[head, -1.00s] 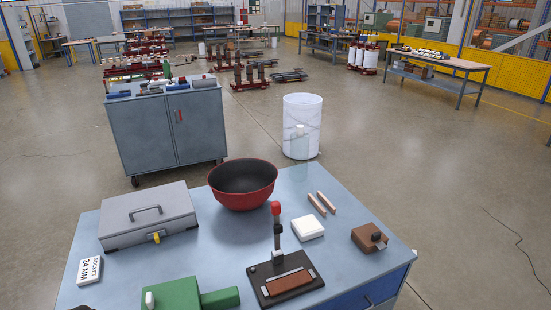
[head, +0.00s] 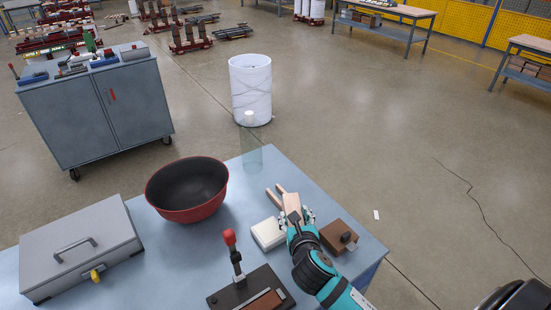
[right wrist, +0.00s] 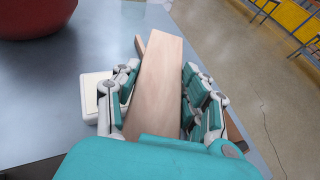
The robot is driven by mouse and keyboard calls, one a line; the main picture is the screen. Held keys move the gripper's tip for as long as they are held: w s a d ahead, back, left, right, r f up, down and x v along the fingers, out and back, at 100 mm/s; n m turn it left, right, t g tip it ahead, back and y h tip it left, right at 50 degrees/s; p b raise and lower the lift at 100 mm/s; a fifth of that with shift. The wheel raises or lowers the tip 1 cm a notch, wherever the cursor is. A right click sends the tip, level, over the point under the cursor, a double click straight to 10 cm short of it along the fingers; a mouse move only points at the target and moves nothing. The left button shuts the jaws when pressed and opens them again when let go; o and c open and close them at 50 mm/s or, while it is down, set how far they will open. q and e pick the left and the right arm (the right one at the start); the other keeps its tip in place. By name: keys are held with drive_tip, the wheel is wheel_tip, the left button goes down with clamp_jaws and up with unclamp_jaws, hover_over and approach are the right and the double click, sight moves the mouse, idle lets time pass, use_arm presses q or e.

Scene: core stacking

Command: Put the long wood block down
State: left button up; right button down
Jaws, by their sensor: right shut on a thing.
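My right gripper (head: 297,217) is shut on the long wood block (head: 292,203), a pale, flat piece that points away from the hand. In the right wrist view the block (right wrist: 157,80) lies between the teal finger pads on both sides. Narrow wood strips (head: 273,198) show at the block's left and far end; the block partly hides them. In the right wrist view a strip edge (right wrist: 140,45) shows at the block's upper left. I cannot tell whether the block touches the strips or hangs just above. My left gripper is not in view.
A red bowl (head: 187,190), a grey case (head: 80,245) and a black stand with a red knob (head: 237,262) share the blue-grey table (head: 330,205).

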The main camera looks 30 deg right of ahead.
use_arm(q)
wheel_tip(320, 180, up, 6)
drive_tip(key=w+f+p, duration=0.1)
drive_tip(key=p, duration=0.3)
use_arm(e)
drive_tip(key=w+d+r+m+g+h, duration=0.1)
drive_tip(key=w+d+r+m+h, duration=0.1)
drive_tip(key=w, duration=0.6)
drive_tip(key=w+d+r+m+g+h, duration=0.1)
drive_tip(key=w+d+r, duration=0.15)
drive_tip(key=w, duration=0.45)
use_arm(q)
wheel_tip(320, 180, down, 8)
drive_tip(key=b, duration=0.8)
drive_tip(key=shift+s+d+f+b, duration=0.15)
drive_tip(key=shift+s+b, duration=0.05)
drive_tip(key=shift+b, duration=0.15)
use_arm(e)
drive_tip(key=f, duration=0.6)
drive_tip(key=shift+w+a+f, duration=0.15)
drive_tip(key=shift+a+f, duration=0.2)
drive_tip(key=shift+f, duration=0.05)
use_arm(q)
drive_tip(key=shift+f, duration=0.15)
use_arm(e)
drive_tip(key=shift+f, duration=0.5)
drive_tip(key=c, duration=0.6)
unclamp_jaws()
drive_tip(key=shift+f, duration=0.1)
